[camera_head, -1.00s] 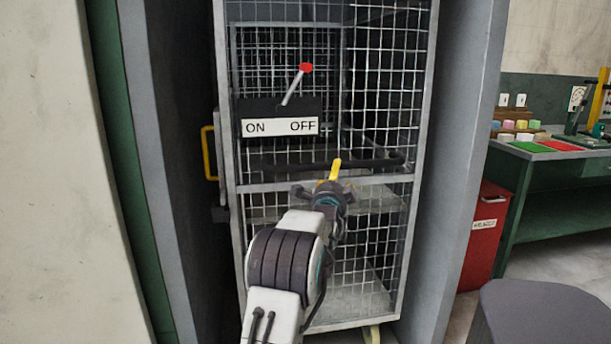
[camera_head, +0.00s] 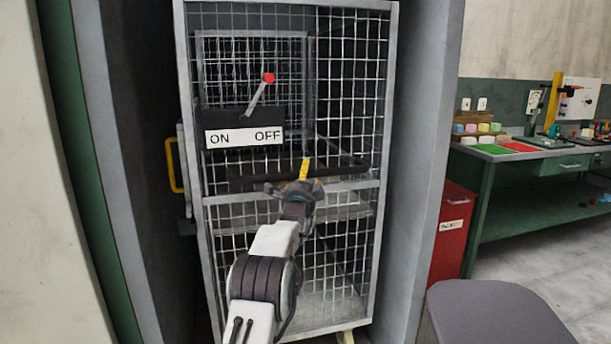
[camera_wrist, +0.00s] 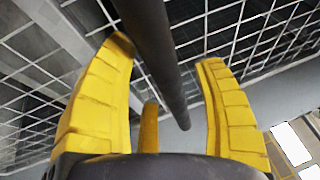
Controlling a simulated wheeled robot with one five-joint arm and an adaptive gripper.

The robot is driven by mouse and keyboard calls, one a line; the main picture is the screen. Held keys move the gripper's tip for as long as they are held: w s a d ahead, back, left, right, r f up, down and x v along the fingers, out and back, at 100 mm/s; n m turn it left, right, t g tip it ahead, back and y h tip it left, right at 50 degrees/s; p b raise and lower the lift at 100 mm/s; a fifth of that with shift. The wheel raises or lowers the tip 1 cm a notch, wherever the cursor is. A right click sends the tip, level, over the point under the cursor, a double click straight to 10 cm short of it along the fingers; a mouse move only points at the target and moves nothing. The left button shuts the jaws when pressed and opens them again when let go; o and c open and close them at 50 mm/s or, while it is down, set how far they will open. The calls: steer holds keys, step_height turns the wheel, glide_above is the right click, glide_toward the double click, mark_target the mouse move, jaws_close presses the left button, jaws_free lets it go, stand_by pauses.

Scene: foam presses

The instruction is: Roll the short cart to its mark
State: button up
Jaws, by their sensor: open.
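A tall grey wire-mesh cart (camera_head: 383,110) stands upright in a recess in the head view. A dark horizontal handle bar (camera_head: 340,171) crosses its front at mid height. My gripper (camera_head: 305,170) is at this bar, with a yellow finger showing against it. In the wrist view, my gripper (camera_wrist: 166,50) is open, and the dark bar (camera_wrist: 165,65) runs between the yellow fingers without being clamped. Whether a finger touches the bar, I cannot tell.
A red-knobbed lever (camera_head: 262,92) with an ON/OFF plate (camera_head: 244,138) shows at the cart's upper left. Grey panels flank the recess closely. A red bin (camera_head: 452,232), a green workbench (camera_head: 520,190) and a dark rounded seat (camera_head: 490,312) are on the right. Floor is open at far right.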

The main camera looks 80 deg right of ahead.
steer(key=shift+d, duration=0.45)
steer(key=shift+d+r, duration=0.1)
steer(key=shift+c, duration=0.3)
jaws_close()
stand_by(0.3)
